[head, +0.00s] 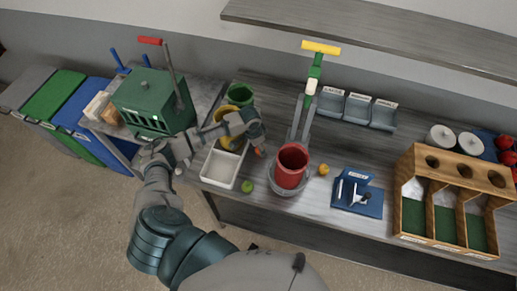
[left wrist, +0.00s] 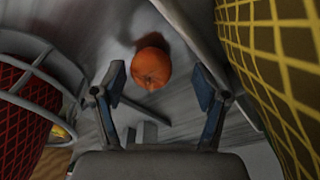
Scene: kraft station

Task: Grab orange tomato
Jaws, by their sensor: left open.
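An orange tomato (left wrist: 151,68) lies on the grey counter in the left wrist view, ahead of and between the fingers. It casts a shadow beside it. My left gripper (left wrist: 161,82) is open and empty, its two fingers apart on either side of the tomato. In the head view a small orange-red tomato (head: 258,152) shows just below my left gripper (head: 257,142), partly hidden by it. A green tomato (head: 247,186) and a yellow-orange tomato (head: 323,169) lie elsewhere on the counter. My right gripper is not in view.
A red bucket (head: 291,163) in a grey ring stands right of the gripper. Yellow (head: 228,142) and green (head: 239,94) buckets and a white tray (head: 221,168) are close on the left. In the wrist view, red (left wrist: 18,110) and yellow (left wrist: 285,60) walls flank the gripper.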

